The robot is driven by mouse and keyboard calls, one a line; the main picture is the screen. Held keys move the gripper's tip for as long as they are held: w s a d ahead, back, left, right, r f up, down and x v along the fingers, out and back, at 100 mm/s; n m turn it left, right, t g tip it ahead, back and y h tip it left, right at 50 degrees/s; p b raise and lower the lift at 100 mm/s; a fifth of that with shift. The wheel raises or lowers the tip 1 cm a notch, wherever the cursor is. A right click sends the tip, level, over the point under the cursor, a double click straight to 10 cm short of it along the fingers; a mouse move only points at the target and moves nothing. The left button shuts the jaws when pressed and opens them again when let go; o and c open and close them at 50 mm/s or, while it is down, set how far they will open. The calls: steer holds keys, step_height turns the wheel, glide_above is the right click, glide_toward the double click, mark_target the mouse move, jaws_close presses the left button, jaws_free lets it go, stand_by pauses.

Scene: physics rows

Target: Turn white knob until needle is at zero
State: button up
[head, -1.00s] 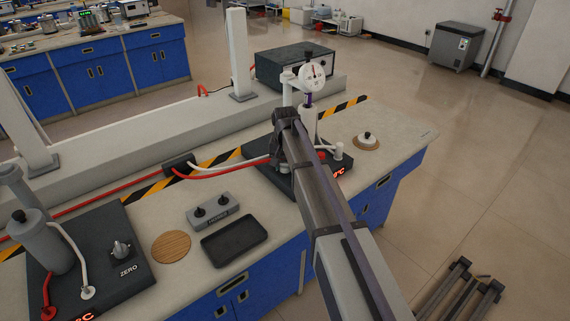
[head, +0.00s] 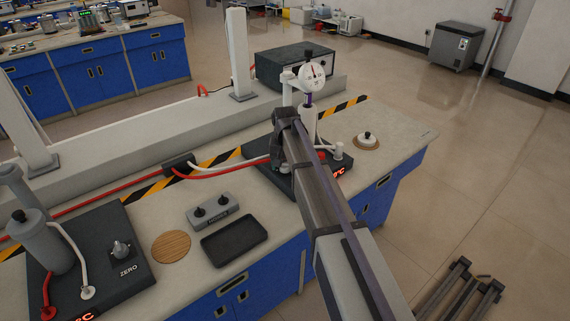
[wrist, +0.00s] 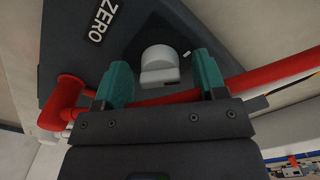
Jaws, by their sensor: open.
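The white knob (wrist: 160,62) sits on a dark base plate (wrist: 65,55) marked ZERO in the wrist view. My gripper (wrist: 161,66) is open, with one teal finger on each side of the knob and a visible gap on both sides. I cannot tell how deep the fingertips reach. In the head view, my arm hides this knob and the fingers. The white dial gauge (head: 312,75) stands on a post above the same dark base (head: 260,169). Its face is too small to read the needle against zero.
A red hose (wrist: 285,67) passes behind my fingers in the wrist view. A second station with a ZERO knob (head: 121,250) stands at the left. A black tray (head: 234,240), a grey block (head: 212,210) and a wooden disc (head: 171,247) lie between the stations.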

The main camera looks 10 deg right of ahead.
step_height(320, 180, up, 11)
steer(key=p, duration=1)
steer(key=shift+p, duration=0.4)
steer(key=shift+f, duration=0.1)
steer(key=s+n, duration=0.2)
steer(key=s, duration=2.7)
steer(key=shift+n, duration=0.4)
